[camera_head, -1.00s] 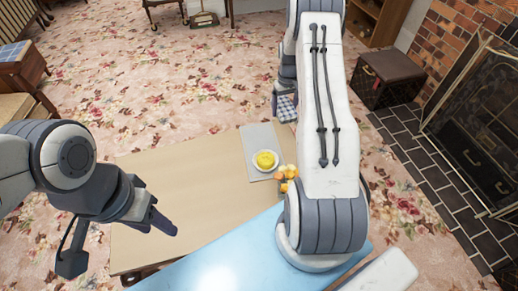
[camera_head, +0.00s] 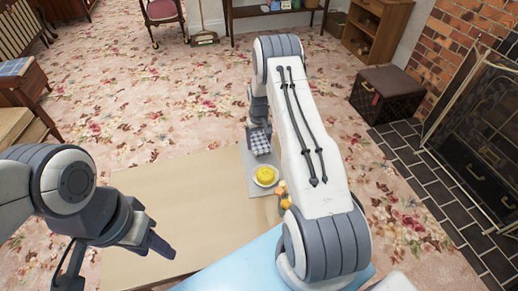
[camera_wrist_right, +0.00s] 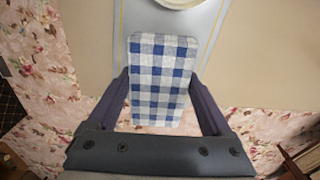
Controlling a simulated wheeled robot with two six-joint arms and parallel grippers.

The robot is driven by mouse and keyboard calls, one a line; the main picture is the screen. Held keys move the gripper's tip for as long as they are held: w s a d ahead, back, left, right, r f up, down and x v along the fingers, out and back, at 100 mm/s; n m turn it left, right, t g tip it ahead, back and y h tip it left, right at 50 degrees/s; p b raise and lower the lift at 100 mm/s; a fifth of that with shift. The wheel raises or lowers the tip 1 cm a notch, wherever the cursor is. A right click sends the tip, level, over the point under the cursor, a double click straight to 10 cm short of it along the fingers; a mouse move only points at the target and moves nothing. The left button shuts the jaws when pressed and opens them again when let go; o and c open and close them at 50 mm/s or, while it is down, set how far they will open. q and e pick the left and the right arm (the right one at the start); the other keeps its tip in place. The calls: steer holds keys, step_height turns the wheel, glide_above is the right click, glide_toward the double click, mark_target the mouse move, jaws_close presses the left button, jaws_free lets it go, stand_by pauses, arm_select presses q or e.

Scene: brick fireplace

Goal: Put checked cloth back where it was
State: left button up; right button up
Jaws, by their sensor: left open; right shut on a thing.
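The blue-and-white checked cloth (camera_wrist_right: 160,85) is between the fingers of my right gripper (camera_wrist_right: 163,90), which is shut on it. In the head view the checked cloth (camera_head: 259,142) hangs below my right gripper (camera_head: 258,126), over the far edge of the table by the grey mat (camera_head: 236,185). Whether the cloth touches the mat cannot be told. My left gripper (camera_head: 150,243) is open and empty over the near left of the table.
A plate with a yellow item (camera_head: 265,175) stands on the mat, with orange and yellow flowers (camera_head: 284,196) beside it. The tan table (camera_head: 190,190) is clear on its left. A dark trunk (camera_head: 389,92) stands on the floor by the fireplace.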

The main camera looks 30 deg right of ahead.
steer(key=shift+f, duration=1.85)
steer(key=shift+f+b, duration=0.15)
steer(key=shift+b, duration=0.2)
steer(key=o, duration=1.1)
